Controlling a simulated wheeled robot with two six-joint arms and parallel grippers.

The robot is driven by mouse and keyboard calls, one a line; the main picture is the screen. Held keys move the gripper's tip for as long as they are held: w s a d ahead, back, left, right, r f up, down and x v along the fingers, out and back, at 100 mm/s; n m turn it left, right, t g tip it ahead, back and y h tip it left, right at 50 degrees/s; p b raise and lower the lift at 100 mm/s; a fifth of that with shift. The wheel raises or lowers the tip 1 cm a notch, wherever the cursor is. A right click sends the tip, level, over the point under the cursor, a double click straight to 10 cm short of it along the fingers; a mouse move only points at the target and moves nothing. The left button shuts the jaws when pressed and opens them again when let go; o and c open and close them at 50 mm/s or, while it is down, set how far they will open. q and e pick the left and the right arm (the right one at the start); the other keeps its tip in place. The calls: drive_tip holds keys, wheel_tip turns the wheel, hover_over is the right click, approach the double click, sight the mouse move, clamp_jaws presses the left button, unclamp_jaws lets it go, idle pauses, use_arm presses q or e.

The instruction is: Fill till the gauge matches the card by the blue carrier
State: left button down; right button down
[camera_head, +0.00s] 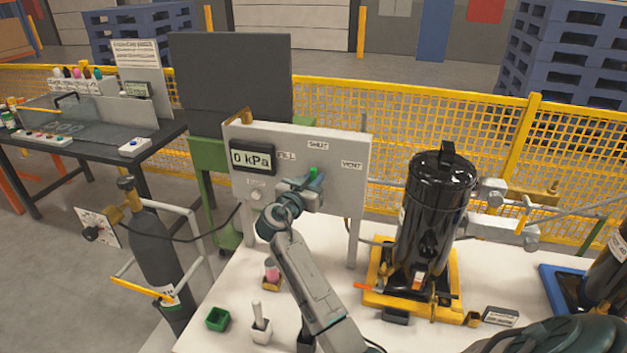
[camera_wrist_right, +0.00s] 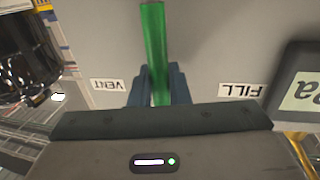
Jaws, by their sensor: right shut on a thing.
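The gauge (camera_head: 251,158) on the grey panel (camera_head: 343,150) reads 0 kPa. Labels on the panel read FILL, SHUT (camera_head: 318,145) and VENT (camera_head: 352,165). My right gripper (camera_head: 308,182) is at the panel, shut on the green valve lever (camera_head: 313,172). In the right wrist view, the green lever (camera_wrist_right: 154,50) stands between the jaws, between the upside-down VENT and FILL labels. The blue carrier (camera_head: 560,290) is at the right edge, holding a dark cylinder. A small card (camera_head: 500,315) lies left of it; its writing is too small to read. My left gripper is not visible.
A black tank (camera_head: 435,215) stands in a yellow carrier (camera_head: 380,298) right of the panel. A green cup (camera_head: 217,319) and a white holder (camera_head: 261,329) are at the table's front left. A grey cylinder (camera_head: 160,255) with a hose stands to the left.

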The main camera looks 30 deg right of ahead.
drive_tip(key=shift+w+a+f+n+b, duration=0.2)
drive_tip(key=shift+n+b, duration=0.1)
drive_tip(key=shift+b, duration=0.3)
drive_tip(key=w+a+n+b, duration=0.1)
drive_tip(key=n+b, duration=0.1)
drive_tip(key=b, duration=0.1)
drive_tip(key=w+a+f+n+b, duration=0.1)
drive_tip(key=n+b, duration=0.1)
drive_tip(key=b, duration=0.1)
drive_tip(key=w+a+f+n+t+b, duration=0.1)
drive_tip(key=n+b, duration=0.1)
drive_tip(key=b, duration=0.1)
drive_tip(key=shift+w+n+h+b, duration=0.3)
drive_tip(key=shift+w+n, duration=0.05)
drive_tip(key=shift+n, duration=0.05)
drive_tip(key=n+b, duration=0.1)
drive_tip(key=w+a+f+n+b, duration=0.1)
drive_tip(key=n, duration=0.1)
drive_tip(key=shift+w+a+t, duration=0.1)
drive_tip(key=shift+t, duration=0.3)
drive_tip(key=c, duration=1.5)
unclamp_jaws()
drive_tip(key=shift+o, duration=0.2)
